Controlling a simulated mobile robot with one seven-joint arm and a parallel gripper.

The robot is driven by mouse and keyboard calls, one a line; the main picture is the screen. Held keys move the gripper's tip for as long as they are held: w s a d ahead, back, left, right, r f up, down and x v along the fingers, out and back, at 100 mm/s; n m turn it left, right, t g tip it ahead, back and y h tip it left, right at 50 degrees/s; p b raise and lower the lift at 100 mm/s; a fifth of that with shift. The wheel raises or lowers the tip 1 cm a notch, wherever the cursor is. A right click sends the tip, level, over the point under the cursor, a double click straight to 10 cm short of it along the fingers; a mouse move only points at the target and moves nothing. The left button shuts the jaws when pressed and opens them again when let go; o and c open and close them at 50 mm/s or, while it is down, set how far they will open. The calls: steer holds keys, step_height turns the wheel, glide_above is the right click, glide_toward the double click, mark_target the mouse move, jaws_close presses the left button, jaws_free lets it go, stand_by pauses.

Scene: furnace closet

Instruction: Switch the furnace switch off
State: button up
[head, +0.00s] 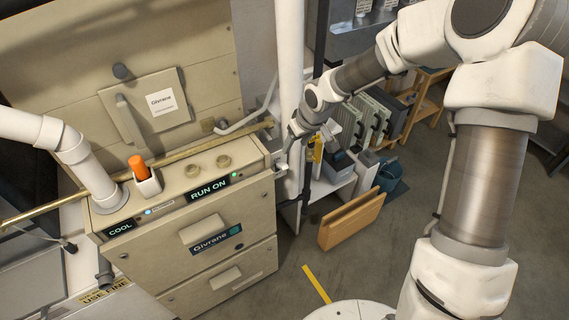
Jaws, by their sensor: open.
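The beige furnace cabinet (205,245) stands at left, with a control panel on its top front. An orange-tipped lever (138,168) sits in a pale housing at the panel's left. It looks like the furnace switch and tilts slightly left; its exact setting cannot be told. A "COOL" label (121,228) is at its left and a "RUN ON" label (208,189) at its right. My gripper (284,158) is beside the panel's right end, well right of the lever. It is small in view, open, and appears empty.
A white vertical pipe (290,60) stands close to my gripper. A brass pipe (195,152) runs behind the panel, and a white elbow pipe (80,160) is left of the lever. Two round knobs (208,165) are on the panel. A wooden box (350,220) stands on the floor.

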mark_target(285, 165)
steer(key=x, duration=1.6)
steer(key=shift+f, duration=0.2)
steer(key=shift+c, duration=0.3)
jaws_close()
